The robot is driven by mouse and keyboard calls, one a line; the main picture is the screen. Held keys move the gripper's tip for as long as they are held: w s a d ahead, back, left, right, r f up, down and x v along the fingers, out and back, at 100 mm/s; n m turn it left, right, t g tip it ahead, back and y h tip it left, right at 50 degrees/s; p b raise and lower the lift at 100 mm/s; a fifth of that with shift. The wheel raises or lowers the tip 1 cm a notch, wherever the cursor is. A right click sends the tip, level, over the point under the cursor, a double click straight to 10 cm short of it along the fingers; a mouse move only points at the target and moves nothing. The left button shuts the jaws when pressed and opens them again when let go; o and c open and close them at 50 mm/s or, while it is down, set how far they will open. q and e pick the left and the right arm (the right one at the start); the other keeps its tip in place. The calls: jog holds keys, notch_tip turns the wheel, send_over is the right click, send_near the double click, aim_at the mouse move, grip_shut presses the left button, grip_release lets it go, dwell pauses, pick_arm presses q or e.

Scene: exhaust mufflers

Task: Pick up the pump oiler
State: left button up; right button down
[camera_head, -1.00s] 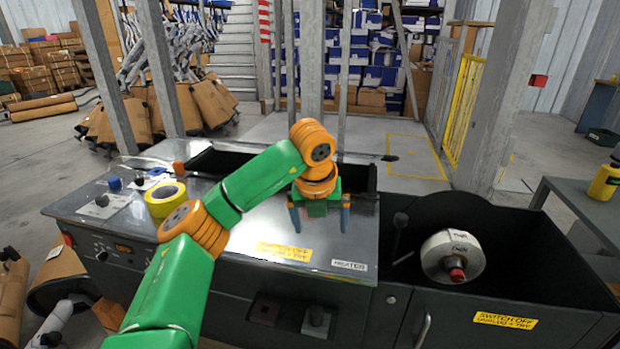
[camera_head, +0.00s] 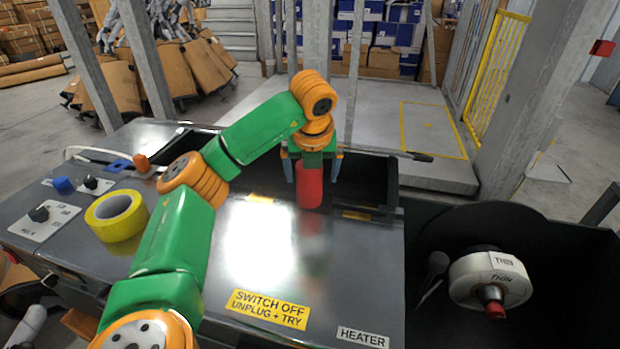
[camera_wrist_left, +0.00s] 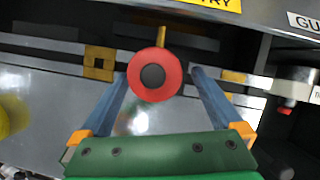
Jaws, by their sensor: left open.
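A red cylinder (camera_head: 309,188), which I take to be the pump oiler, stands on the metal bench top beside the dark trough. Its upper part is hidden by my left gripper (camera_head: 313,178), which is above it with fingers pointing down. In the left wrist view the oiler (camera_wrist_left: 171,75) shows end-on as a red ring with a dark centre and a yellow piece behind. The open fingers of my left gripper (camera_wrist_left: 158,76) lie to either side of it, with gaps visible. My right gripper is out of view.
A yellow tape roll (camera_head: 117,216) lies at the left of the bench, near knobs and a control plate (camera_head: 42,219). A dark bin (camera_head: 560,280) with a white wheel (camera_head: 490,278) adjoins on the right.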

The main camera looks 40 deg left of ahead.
aim_at(309, 181)
pick_arm(q)
jog(key=x, duration=0.5)
jog(key=shift+a, duration=0.35)
jog(key=shift+r, duration=0.1)
jog(key=shift+c, duration=0.4)
grip_shut()
jog(key=shift+r, duration=0.15)
